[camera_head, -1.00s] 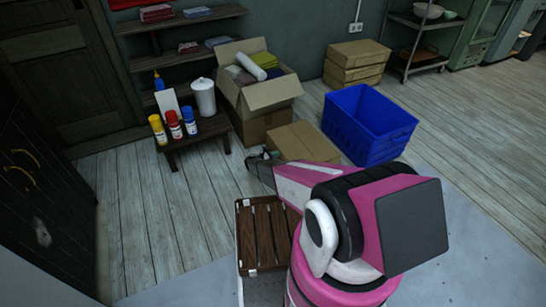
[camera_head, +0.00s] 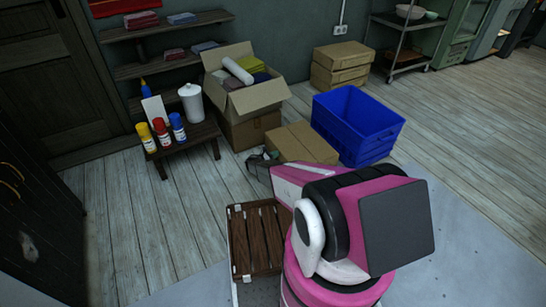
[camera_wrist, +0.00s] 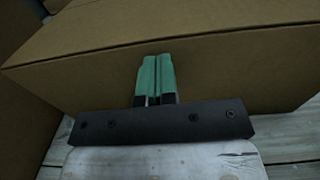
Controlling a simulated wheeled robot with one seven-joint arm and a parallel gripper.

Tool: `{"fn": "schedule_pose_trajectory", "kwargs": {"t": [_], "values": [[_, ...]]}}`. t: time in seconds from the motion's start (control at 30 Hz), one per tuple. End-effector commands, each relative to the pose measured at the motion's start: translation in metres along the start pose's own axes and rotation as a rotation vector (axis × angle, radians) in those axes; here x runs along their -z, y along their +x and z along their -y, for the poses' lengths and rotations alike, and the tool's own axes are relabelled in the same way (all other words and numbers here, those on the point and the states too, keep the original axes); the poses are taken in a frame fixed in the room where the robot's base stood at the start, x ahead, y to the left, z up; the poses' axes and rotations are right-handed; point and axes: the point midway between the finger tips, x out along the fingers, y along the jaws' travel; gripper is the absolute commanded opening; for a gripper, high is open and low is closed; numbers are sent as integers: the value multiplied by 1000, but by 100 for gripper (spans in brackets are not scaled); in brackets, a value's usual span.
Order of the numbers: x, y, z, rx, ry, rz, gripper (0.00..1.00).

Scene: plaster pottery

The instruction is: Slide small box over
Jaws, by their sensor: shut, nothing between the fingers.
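The small box (camera_head: 300,143) is a closed, low brown cardboard box on the floor, between the open box and the blue crate. My gripper (camera_head: 257,160) is low at its near left side. In the wrist view, the shut green fingertips (camera_wrist: 157,66) point at the brown side of the box (camera_wrist: 225,75) and overlap it. They look touching or very close; I cannot tell which. Nothing is between the fingers. My pink arm hides part of the box's near edge.
A blue crate (camera_head: 340,135) stands close to the right of the small box. A taller open cardboard box (camera_head: 256,100) with rolled cloths stands behind left. A low table (camera_head: 187,140) with bottles is farther left. A slatted wooden piece (camera_head: 258,238) lies near my base.

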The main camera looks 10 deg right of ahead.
Motion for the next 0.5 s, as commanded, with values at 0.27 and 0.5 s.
{"fn": "schedule_pose_trajectory", "kwargs": {"t": [0.27, 0.5], "values": [[0, -4, 1, 1, 0, 0, 0], [0, -34, 4, 2, 0, 0, 0]]}}
